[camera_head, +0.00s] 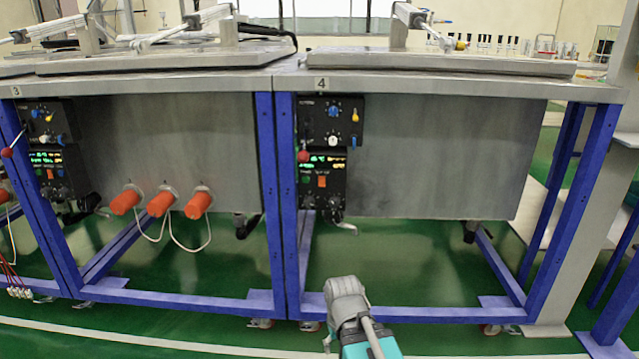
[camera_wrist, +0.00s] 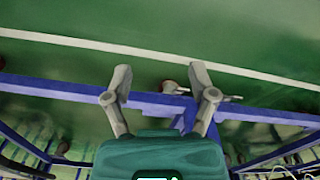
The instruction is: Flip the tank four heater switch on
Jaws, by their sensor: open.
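Tank four (camera_head: 440,155) is a grey metal tank in a blue frame, marked with a 4 in the head view. Its black control panel (camera_head: 311,130) is at the tank's left side, with knobs, lit green displays and a red ball-ended lever. A small orange-red switch (camera_head: 322,181) sits on the lower panel; its label is too small to read, and I cannot tell its position. My gripper (camera_wrist: 160,84) is open and empty in the wrist view, over the green floor and a blue beam. In the head view, my grey-and-teal arm end shows at bottom centre, below and apart from the panel.
Tank three (camera_head: 175,135) stands to the left, with orange plugs (camera_head: 160,203) and hanging cables. Blue legs and a low front beam (camera_head: 420,312) frame tank four. A metal lid (camera_head: 440,62) lies on top. The green floor in front is clear.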

